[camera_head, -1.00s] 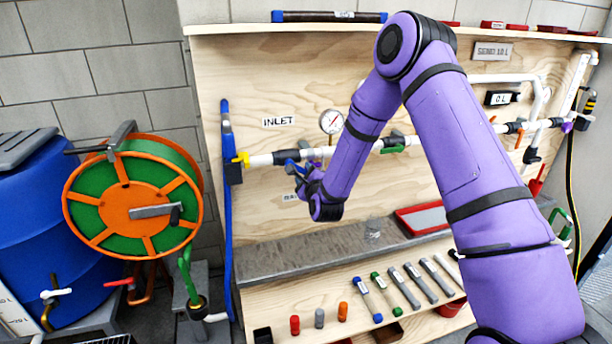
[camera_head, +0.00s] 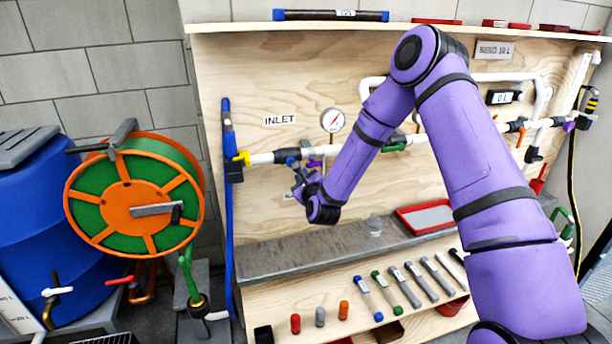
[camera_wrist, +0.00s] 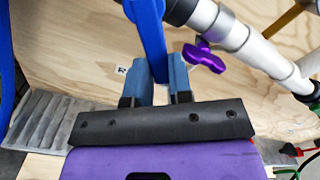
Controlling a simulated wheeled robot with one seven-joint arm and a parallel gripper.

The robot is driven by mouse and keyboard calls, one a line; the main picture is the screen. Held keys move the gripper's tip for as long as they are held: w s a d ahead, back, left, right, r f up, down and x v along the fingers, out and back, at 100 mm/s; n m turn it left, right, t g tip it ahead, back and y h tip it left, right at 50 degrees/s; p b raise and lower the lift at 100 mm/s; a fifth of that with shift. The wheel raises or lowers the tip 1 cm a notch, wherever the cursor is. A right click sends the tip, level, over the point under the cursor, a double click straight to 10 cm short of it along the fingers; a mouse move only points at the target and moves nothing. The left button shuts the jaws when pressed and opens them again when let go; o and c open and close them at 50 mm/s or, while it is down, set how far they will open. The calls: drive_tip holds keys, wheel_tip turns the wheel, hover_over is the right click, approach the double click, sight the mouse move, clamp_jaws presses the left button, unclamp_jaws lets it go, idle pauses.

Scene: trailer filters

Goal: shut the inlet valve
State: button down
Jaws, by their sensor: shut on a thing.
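The INLET label (camera_head: 279,120) is on the plywood board above the white pipe (camera_head: 262,158). Below it is the inlet valve (camera_head: 288,157) on that pipe. In the wrist view its long blue lever (camera_wrist: 148,28) runs down between my gripper's (camera_wrist: 165,68) two blue-grey fingers, which are shut on it. The lever stands at a steep angle to the pipe; its exact angle is hard to tell. In the head view my gripper (camera_head: 300,183) is just below the pipe, partly hidden by my wrist.
A purple valve handle (camera_wrist: 203,56) is close to the right of my fingers in the wrist view. A pressure gauge (camera_head: 332,120) and a green-handled valve (camera_head: 394,148) are further along the pipe. A grey shelf (camera_head: 290,255) lies below. A hose reel (camera_head: 130,205) stands left.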

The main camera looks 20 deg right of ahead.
drive_tip(key=shift+a+f+m, duration=0.2)
drive_tip(key=shift+a+m, duration=0.35)
drive_tip(key=shift+m, duration=0.7)
drive_tip(key=shift+a+f+m, duration=0.25)
drive_tip(key=shift+a+m, duration=0.35)
drive_tip(key=shift+m, duration=0.6)
drive_tip(key=shift+a+f+m, duration=0.2)
drive_tip(key=shift+a+m, duration=0.35)
drive_tip(key=shift+m, duration=0.7)
drive_tip(key=shift+a, duration=0.1)
drive_tip(key=c, duration=1)
unclamp_jaws()
drive_tip(key=shift+s, duration=0.1)
drive_tip(key=s, duration=1)
drive_tip(key=shift+s, duration=0.35)
